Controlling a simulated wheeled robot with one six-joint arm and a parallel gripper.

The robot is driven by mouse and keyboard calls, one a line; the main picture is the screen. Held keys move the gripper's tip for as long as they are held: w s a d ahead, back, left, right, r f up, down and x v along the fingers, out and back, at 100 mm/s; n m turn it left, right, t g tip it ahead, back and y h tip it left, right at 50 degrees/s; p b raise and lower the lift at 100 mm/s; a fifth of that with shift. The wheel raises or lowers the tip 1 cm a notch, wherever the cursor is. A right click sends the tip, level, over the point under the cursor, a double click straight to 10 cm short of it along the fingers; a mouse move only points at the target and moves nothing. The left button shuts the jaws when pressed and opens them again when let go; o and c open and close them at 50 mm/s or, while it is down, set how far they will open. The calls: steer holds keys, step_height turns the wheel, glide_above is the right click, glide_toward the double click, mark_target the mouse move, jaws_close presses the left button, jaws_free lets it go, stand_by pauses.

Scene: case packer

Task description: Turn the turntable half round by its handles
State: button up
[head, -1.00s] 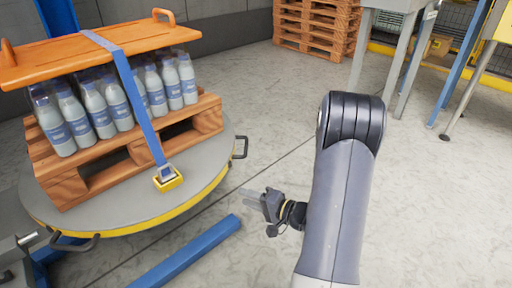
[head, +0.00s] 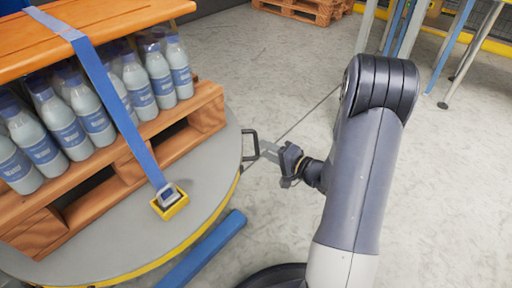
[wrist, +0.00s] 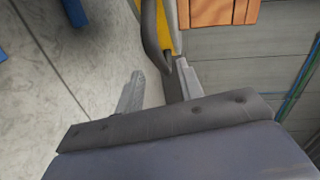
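The turntable (head: 120,238) is a round grey disc with a yellow rim at the left of the head view. A dark handle (head: 249,132) sticks out from its right edge. My gripper (head: 264,150) is at this handle with its fingers apart. In the wrist view my gripper (wrist: 157,90) is open, and the handle (wrist: 150,35) reaches down between the fingers, closer to the right one. Whether a finger touches it I cannot tell. A wooden pallet (head: 212,112) with bottles (head: 88,105) stands on the disc. Any other handle is out of view.
An orange lid (head: 120,22) covers the bottles, held by a blue strap (head: 118,105) with a yellow-based buckle (head: 170,201). A blue floor beam (head: 205,250) runs below the disc. Pallets (head: 305,8) and steel legs stand behind.

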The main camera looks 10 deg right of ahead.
mark_target(256, 144)
steer(key=shift+b+x, duration=0.65)
steer(key=shift+x, duration=1.85)
steer(key=shift+c, duration=0.6)
jaws_close()
